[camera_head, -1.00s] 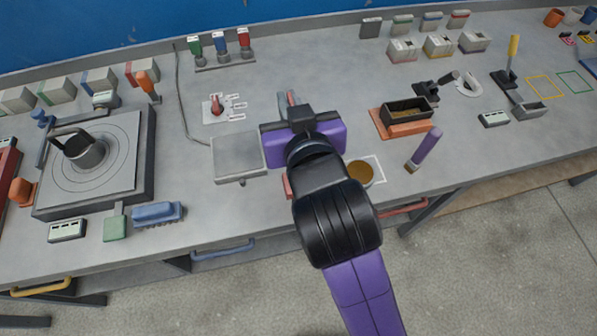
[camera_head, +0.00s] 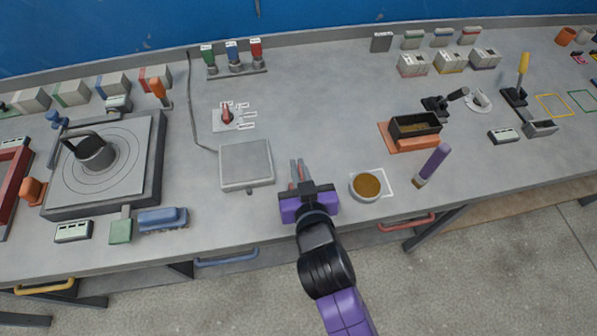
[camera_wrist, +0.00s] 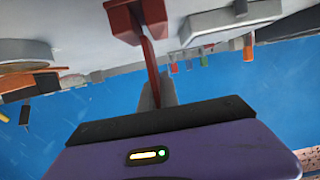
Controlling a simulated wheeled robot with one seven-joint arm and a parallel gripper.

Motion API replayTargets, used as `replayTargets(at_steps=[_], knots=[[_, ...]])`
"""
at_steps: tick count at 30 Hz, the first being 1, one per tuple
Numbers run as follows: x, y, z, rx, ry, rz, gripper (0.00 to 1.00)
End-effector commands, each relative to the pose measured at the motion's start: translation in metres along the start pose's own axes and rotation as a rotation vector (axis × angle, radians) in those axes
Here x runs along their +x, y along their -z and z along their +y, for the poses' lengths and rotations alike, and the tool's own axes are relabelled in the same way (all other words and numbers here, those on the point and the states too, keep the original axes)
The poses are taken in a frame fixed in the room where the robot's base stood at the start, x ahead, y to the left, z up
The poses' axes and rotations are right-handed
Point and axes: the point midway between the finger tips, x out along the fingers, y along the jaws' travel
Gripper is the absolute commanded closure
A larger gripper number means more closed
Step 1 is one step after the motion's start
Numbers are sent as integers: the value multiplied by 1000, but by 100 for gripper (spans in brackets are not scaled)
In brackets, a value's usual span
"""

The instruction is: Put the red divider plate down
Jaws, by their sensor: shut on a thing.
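My gripper (camera_head: 297,168) is over the front part of the bench, between the square grey plate and the round dish. Its fingers point toward the back wall. It is shut on the red divider plate (camera_head: 292,186), of which only a sliver shows in the head view. In the wrist view the red divider plate (camera_wrist: 151,58) is a thin red strip running out from the grey fingers (camera_wrist: 160,92) to a wider red block (camera_wrist: 126,20) at the top. I cannot tell whether the plate touches the bench.
The square grey plate (camera_head: 246,164) is close on the left, the dish of brown material (camera_head: 367,187) close on the right. Behind the fingers the bench is clear.

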Motion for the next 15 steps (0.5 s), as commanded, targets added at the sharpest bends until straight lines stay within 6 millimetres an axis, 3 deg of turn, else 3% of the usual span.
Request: replayTargets(at_steps=[4,15], knots=[[5,-18,0,-1,0,-2,100],[7,-23,0,0,1,0,100]])
